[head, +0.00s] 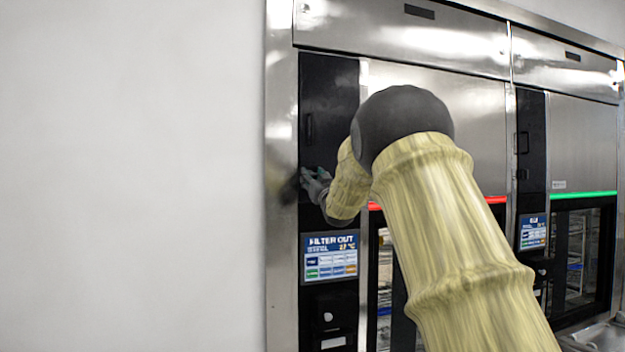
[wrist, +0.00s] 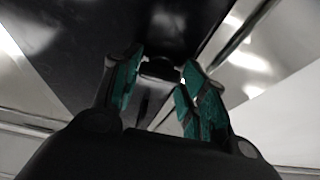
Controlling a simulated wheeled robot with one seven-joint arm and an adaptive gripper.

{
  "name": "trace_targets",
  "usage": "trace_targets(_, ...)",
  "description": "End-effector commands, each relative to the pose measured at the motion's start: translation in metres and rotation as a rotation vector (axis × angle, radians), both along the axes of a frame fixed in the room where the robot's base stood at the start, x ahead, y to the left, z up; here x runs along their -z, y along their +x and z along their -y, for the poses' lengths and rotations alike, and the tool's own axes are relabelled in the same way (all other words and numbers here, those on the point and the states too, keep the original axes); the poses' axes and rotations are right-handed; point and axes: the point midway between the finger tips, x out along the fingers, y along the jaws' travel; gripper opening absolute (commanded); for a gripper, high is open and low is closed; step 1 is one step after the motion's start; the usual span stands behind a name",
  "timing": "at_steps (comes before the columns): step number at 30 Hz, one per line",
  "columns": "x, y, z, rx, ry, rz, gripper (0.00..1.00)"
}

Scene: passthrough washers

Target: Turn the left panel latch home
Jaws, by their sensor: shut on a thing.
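The left panel (head: 328,95) is a tall dark strip on the left washer, with a dark vertical handle on it. My gripper (head: 308,176) is at the lower left part of this panel, below the handle. In the wrist view my gripper (wrist: 160,85) has its teal-padded fingers on either side of a small dark latch (wrist: 160,68) on the dark panel face. The fingers are shut on the latch, with its outer part showing between the tips. In the head view the latch is hidden behind my gripper, so its turn angle is hard to tell.
A display reading "FILTER OUT" (head: 330,258) sits below the panel. A red light strip (head: 496,200) marks the left washer's door. The second washer at right has a similar dark panel (head: 531,140) and a green strip (head: 584,195). A blank white wall (head: 130,180) is at left.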

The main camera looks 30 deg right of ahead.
Motion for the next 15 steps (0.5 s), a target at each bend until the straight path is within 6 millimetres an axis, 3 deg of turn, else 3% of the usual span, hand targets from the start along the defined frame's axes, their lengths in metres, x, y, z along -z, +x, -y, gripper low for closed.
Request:
trace_targets(8,0.0024,-0.0006,0.0018,0.001,-0.097,-0.022,0.19)
trace_targets(15,0.0022,-0.0012,0.0039,0.002,-0.284,-0.066,0.19)
